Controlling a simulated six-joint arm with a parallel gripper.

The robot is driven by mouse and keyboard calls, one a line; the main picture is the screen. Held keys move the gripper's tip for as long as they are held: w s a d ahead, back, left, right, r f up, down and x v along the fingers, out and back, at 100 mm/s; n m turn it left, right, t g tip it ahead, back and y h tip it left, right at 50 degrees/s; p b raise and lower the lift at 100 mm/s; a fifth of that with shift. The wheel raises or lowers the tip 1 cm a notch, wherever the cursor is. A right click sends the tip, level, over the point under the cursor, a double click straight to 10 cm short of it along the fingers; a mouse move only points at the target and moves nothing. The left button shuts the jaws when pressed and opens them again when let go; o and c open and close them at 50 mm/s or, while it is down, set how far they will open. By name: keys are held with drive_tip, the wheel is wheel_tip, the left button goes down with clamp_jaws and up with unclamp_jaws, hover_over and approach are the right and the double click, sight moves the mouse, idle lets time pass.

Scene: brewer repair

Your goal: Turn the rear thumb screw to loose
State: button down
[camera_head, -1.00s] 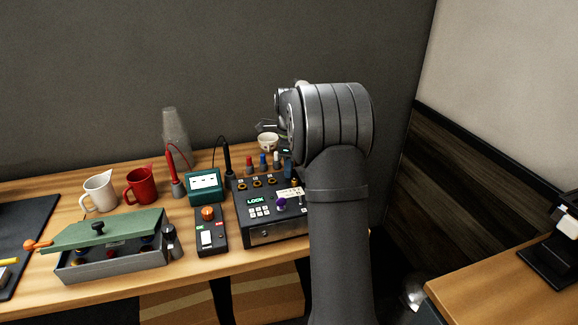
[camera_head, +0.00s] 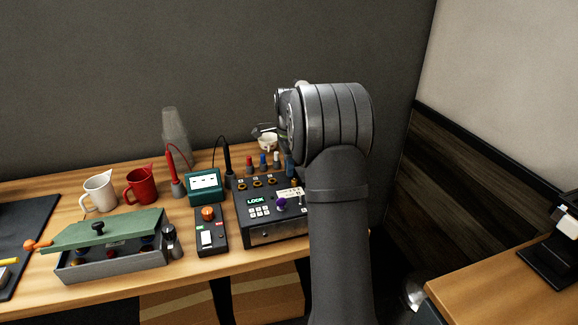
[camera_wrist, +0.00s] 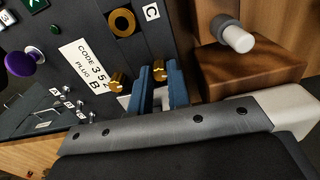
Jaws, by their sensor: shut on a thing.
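A dark control box (camera_head: 243,222) stands on the bench in the head view, with a lit green display and a purple knob (camera_wrist: 22,64). In the wrist view two brass thumb screws sit beside the white label. The rear thumb screw (camera_wrist: 160,68) is between the two blue fingers of my gripper (camera_wrist: 160,88), which is shut on it. The other, front thumb screw (camera_wrist: 117,80) is just left of the fingers and apart from them. In the head view my arm hides part of the box, and the fingers (camera_head: 290,166) show only a little.
A brass ring socket (camera_wrist: 122,22) marked C is near the fingers. A grey-and-white plug (camera_wrist: 232,34) stands on a wooden block (camera_wrist: 240,68) at the right.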

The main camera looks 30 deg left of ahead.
drive_tip(key=shift+n, duration=2.2)
drive_tip(key=c, duration=1.4)
unclamp_jaws()
drive_tip(key=shift+o, duration=0.2)
wheel_tip(320, 180, up, 17)
drive_tip(key=shift+r, duration=0.2)
